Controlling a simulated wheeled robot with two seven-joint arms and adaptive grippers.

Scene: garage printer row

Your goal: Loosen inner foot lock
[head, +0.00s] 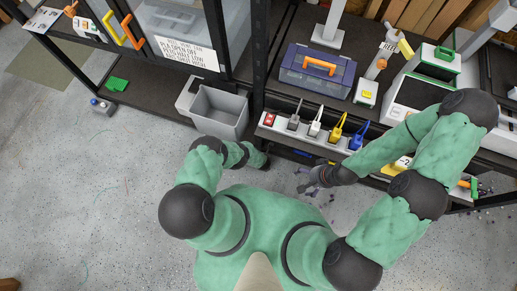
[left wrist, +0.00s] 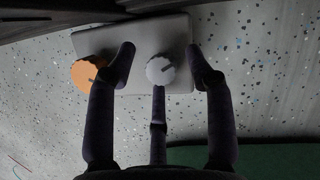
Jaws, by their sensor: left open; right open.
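In the left wrist view a pale plate (left wrist: 181,30) lies near the speckled floor and carries two round knobs. A light grey knob (left wrist: 160,70) is in the middle and an orange knob (left wrist: 84,73) is to its left. My left gripper (left wrist: 160,62) is open, with two fingers on either side of the grey knob and a third below it. I cannot tell whether the fingers touch the knob. The left finger overlaps the orange knob's right side. In the head view the left gripper and both knobs are hidden. My right gripper (head: 306,180) is open and empty above the floor.
A power strip (head: 283,127) with coloured plugs runs along the rack's front edge. A grey bin (head: 219,112) stands left of it. A blue toolbox (head: 317,75) sits on the shelf. A dark rack post (head: 258,60) rises beside the bin. Floor at lower left is clear.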

